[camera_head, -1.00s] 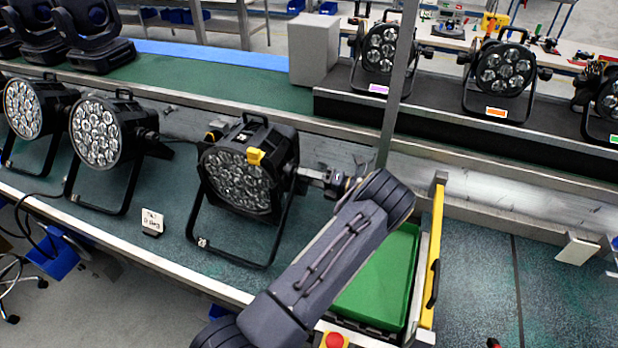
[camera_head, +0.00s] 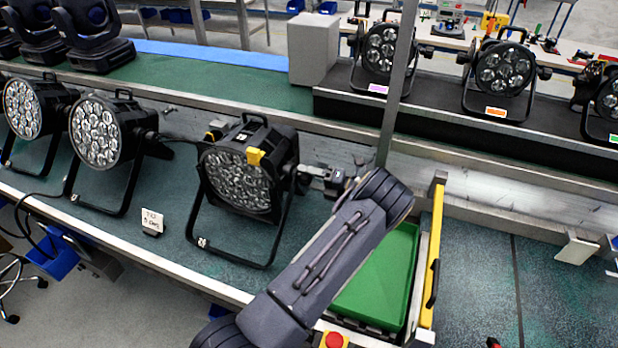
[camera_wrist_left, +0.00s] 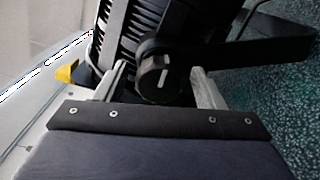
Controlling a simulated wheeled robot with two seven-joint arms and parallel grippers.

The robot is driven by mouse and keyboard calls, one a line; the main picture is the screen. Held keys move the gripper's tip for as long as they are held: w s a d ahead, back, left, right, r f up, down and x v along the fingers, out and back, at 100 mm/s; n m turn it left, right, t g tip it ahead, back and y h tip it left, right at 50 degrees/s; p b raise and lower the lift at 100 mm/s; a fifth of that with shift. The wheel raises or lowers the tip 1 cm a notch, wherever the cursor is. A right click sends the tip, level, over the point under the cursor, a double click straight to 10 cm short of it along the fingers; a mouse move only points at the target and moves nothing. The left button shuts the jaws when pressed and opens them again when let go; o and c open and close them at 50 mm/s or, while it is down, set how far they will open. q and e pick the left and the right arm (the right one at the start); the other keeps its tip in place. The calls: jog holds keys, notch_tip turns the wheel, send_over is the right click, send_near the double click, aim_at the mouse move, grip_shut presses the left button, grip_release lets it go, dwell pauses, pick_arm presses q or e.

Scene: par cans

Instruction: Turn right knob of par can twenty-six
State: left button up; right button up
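The black par can (camera_head: 240,180) with a yellow tab at its lens rim stands in its bracket on the green-topped bench in the head view. Its right knob (camera_wrist_left: 163,82) is round and black with a pale line mark, upright in the wrist view. My left gripper (camera_head: 306,174) reaches to the par can's right side. In the wrist view its two fingers (camera_wrist_left: 160,78) stand apart, one on each side of the knob, with narrow gaps that look open. In the head view the arm and gripper partly hide the knob. My right gripper is not in view.
Other par cans (camera_head: 98,132) stand to the left. A small card (camera_head: 152,221) stands in front. A green bin (camera_head: 382,285) with a yellow-edged frame (camera_head: 437,250) lies right of my arm. A metal post (camera_head: 398,85) rises behind the gripper.

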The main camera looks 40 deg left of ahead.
pick_arm(q)
jog(key=shift+w+d+f, duration=0.1)
jog(key=shift+w+d, duration=0.05)
jog(key=shift+d, duration=0.3)
jog(key=b+v, duration=0.2)
jog(key=v, duration=0.4)
jog(key=shift+d, duration=0.4)
